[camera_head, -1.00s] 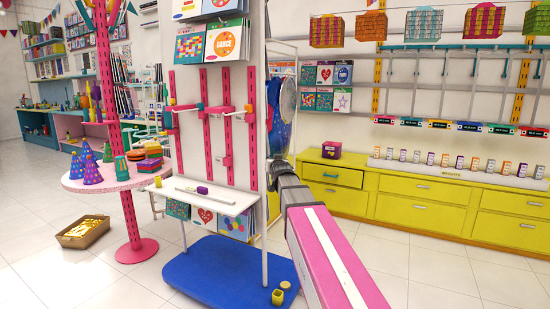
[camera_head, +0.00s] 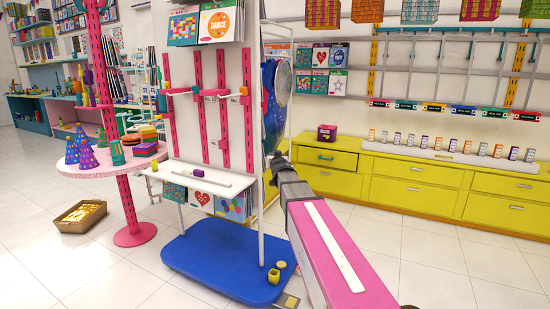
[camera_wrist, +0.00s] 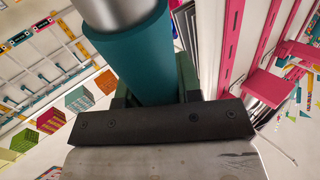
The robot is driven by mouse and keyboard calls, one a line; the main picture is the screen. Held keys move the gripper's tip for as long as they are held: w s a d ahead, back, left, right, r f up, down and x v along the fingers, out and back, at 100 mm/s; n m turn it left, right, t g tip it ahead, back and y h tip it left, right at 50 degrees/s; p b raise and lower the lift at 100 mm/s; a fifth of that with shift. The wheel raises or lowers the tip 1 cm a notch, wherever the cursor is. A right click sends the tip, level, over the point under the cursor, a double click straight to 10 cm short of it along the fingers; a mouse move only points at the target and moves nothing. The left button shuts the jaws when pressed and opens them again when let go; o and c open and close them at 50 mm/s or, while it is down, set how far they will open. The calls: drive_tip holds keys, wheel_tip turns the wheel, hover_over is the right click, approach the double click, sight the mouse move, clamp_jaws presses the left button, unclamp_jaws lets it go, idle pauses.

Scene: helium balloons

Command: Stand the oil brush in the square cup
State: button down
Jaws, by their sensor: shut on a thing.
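The thing in my gripper (camera_wrist: 152,92) is a thick teal cylinder with a silver metal section (camera_wrist: 112,12), which I take to be the oil brush (camera_wrist: 130,55). My gripper is shut on its teal part in the wrist view; its far end runs out of the picture. In the head view my arm reaches toward the pink display rack, and the gripper and brush cannot be made out. A small yellow square cup (camera_head: 273,277) with a dark opening stands upright on the front right of the blue base, well below and apart from my gripper.
A pale yellow round thing (camera_head: 281,265) lies beside the cup. A pink round table (camera_head: 90,170) stands left. Yellow drawers (camera_head: 410,190) line the right.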

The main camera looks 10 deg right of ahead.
drive_tip(key=shift+w+d+f, duration=0.1)
drive_tip(key=shift+w+f, duration=0.1)
drive_tip(key=shift+f, duration=0.3)
drive_tip(key=shift+w+f, duration=0.2)
drive_tip(key=shift+f, duration=0.3)
drive_tip(key=w+f+n+t+y, duration=0.1)
drive_tip(key=w+f, duration=0.1)
drive_tip(key=f, duration=0.9)
drive_tip(key=w+f, duration=0.2)
drive_tip(key=f, duration=1)
drive_tip(key=s+f+n+y, duration=0.1)
drive_tip(key=s+f, duration=0.1)
drive_tip(key=f, duration=0.9)
drive_tip(key=s+a+f+n+t+y, duration=0.1)
drive_tip(key=s+f, duration=0.1)
drive_tip(key=f, duration=0.9)
drive_tip(key=shift+s+f+y, duration=0.35)
drive_tip(key=shift+f+y, duration=0.05)
drive_tip(key=shift+a, duration=0.1)
wheel_tip(320, 180, down, 7)
drive_tip(key=shift+f, duration=1.45)
